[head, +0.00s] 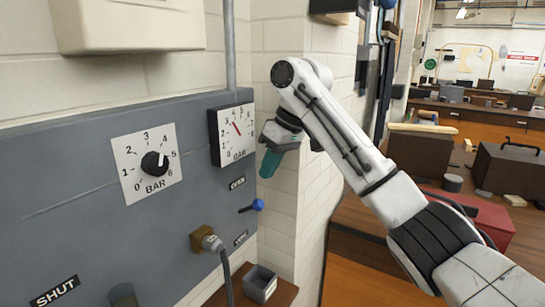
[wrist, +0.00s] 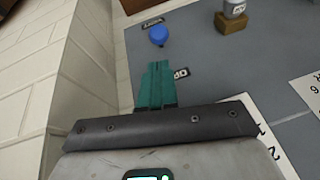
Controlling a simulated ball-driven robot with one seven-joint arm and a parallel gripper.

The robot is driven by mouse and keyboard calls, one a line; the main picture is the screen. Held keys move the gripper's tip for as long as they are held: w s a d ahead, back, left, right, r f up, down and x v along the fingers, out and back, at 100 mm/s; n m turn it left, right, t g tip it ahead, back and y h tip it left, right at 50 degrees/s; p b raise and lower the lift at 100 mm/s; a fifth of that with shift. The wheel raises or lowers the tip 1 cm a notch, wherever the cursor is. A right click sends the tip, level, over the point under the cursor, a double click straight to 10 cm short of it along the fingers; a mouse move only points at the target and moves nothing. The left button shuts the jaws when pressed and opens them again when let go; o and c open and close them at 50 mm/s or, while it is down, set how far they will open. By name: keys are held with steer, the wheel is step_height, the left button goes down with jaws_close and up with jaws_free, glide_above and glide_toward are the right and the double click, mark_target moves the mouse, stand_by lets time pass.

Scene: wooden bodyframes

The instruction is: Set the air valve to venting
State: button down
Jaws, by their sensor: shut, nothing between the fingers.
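The air valve is a small lever with a blue ball knob (head: 257,204) on the grey panel. Its lever points to the right, nearly level, between an OPEN label (head: 237,183) above and another small label (head: 241,238) below, too small to read. The blue knob also shows in the wrist view (wrist: 158,36), beyond the fingertips. My gripper (head: 269,164), with teal fingers, is shut and empty. It is above the knob and apart from it, in front of the wall corner. In the wrist view the fingers (wrist: 156,72) cover part of the OPEN label.
The grey panel (head: 75,230) also carries a numbered dial knob (head: 154,163), a gauge with a red needle (head: 240,143) and a hose fitting on a brass block (head: 199,240). A grey open box (head: 261,283) stands below. A brick wall corner (head: 280,130) is close behind the gripper.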

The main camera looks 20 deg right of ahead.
glide_above(250, 208)
steer(key=d, duration=0.3)
steer(key=f, duration=0.3)
steer(key=s+f, duration=0.1)
steer(key=f, duration=0.1)
steer(key=shift+a+f+p, duration=0.1)
steer(key=shift+a+p, duration=0.15)
steer(key=shift+p, duration=0.15)
